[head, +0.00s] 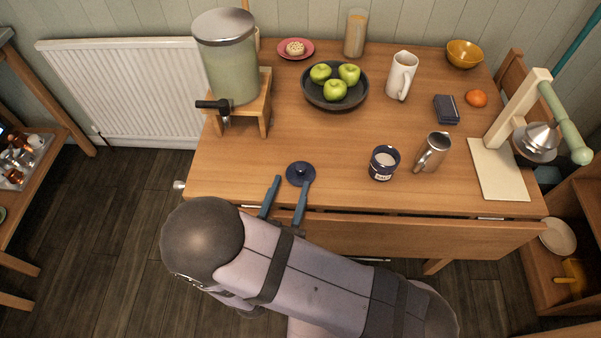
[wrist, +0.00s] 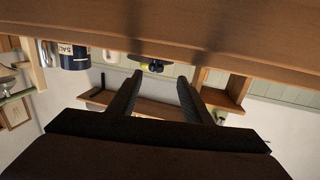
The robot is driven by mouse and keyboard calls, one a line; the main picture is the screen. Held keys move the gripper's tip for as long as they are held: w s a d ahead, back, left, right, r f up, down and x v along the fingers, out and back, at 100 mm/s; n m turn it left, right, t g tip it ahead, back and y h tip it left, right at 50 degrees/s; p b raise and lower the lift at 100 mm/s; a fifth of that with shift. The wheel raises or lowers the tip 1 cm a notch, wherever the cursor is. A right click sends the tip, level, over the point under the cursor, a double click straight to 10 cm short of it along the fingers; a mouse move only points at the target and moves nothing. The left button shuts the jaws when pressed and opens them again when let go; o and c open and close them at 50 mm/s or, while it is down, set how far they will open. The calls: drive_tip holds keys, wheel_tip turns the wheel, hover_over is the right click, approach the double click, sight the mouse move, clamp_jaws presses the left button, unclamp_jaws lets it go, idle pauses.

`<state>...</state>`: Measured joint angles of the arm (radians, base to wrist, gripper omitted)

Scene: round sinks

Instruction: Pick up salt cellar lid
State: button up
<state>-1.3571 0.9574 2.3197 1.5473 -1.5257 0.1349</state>
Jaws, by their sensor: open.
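The salt cellar lid (head: 300,173) is a small dark blue disc with a knob, lying on the table near its front edge. The open salt cellar (head: 384,164) is dark blue with white contents and stands to its right; it also shows in the wrist view (wrist: 73,55). My gripper (head: 291,184) is open and empty at the table's front edge, just short of the lid. Its right finger overlaps the lid's lower edge in the head view; contact cannot be told.
The wooden table (head: 240,165) is clear around the lid. A metal mug (head: 432,152) stands right of the cellar. A bowl of green apples (head: 335,100) and a drink dispenser (head: 228,70) on a wooden stand are farther back.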

sight(299, 172)
drive_tip(key=shift+x, duration=1.1)
drive_tip(key=shift+d+p+x, duration=0.2)
drive_tip(key=shift+p+x, duration=0.15)
drive_tip(key=shift+x, duration=0.55)
drive_tip(key=shift+d+p+x, duration=0.25)
drive_tip(key=shift+p+x, duration=0.05)
drive_tip(key=shift+x, duration=0.6)
drive_tip(key=shift+w+d+f, duration=0.1)
drive_tip(key=shift+w+f, duration=0.05)
drive_tip(key=shift+w, duration=0.5)
drive_tip(key=shift+c, duration=0.7)
drive_tip(key=c, duration=1)
